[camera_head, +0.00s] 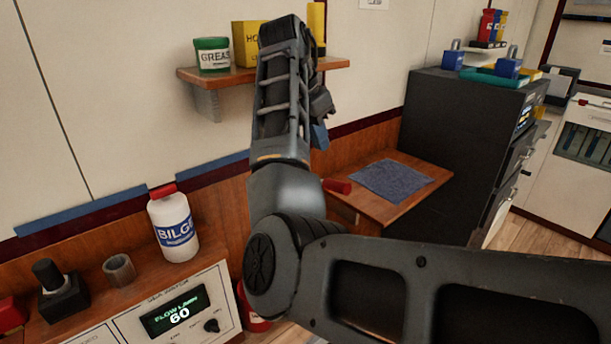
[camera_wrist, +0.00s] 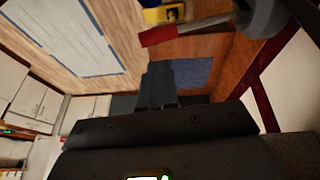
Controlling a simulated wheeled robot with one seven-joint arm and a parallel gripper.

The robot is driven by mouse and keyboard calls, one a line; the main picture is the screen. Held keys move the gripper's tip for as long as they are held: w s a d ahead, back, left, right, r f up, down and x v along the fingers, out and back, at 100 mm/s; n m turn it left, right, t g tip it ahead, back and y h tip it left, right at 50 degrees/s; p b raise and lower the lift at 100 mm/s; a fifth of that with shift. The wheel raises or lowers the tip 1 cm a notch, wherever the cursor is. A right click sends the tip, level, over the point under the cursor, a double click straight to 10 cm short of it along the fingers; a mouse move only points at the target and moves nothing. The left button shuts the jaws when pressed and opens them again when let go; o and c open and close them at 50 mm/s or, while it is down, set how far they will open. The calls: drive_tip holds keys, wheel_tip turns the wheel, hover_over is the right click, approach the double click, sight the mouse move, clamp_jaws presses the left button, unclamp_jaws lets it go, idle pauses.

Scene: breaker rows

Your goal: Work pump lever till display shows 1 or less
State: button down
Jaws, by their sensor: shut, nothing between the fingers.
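The display (camera_head: 180,312) on the cream panel at the lower left of the head view reads "FLOW L/MIN" and 60. A red-gripped lever, which looks like the pump lever (camera_head: 337,186), shows only its red end in the head view, beside my arm. In the wrist view the red grip (camera_wrist: 158,36) sits on a pale metal rod running right to a grey round body (camera_wrist: 262,17). My gripper (camera_wrist: 158,72) is shut and empty, with the lever beyond its tips in the picture; I see no contact. My arm hides most of the lever in the head view.
A wooden ledge with a blue mat (camera_head: 390,181) lies behind the lever. A white bilge bottle (camera_head: 174,226) stands on the bench above the display. A shelf (camera_head: 222,72) holds a grease tub (camera_head: 212,54). A dark cabinet (camera_head: 453,150) stands to the right.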

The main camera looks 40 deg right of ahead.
sight(336, 181)
drive_tip(key=shift+a+r, duration=0.1)
drive_tip(key=shift+r, duration=0.1)
drive_tip(key=p+x, duration=0.1)
drive_tip(key=x, duration=0.9)
drive_tip(key=shift+f, duration=0.1)
idle(0.4)
